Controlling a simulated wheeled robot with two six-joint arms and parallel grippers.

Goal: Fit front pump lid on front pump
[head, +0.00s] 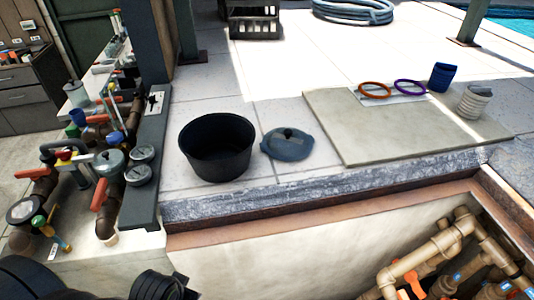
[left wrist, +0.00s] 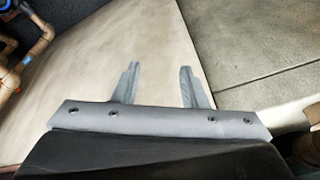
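A round blue-grey lid (head: 288,146) with a dark knob lies flat on the pale tiles near the pit edge in the head view. It is the only loose lid I see; whether it is the front pump lid I cannot tell. I cannot make out the front pump in either view. My left gripper (left wrist: 158,80) is open and empty in the left wrist view, its two grey fingers apart over a pale surface, touching nothing visible. Neither gripper's fingers show in the head view, and my right gripper is not in view.
A black bucket (head: 217,150) stands left of the lid. A flat slab (head: 400,130) on the right bears an orange ring (head: 375,90), a purple ring (head: 410,87), a blue cup (head: 442,77) and a whitish ribbed piece (head: 474,101). Pipes (head: 440,246) fill the pit's right; valves and gauges (head: 109,161) stand left.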

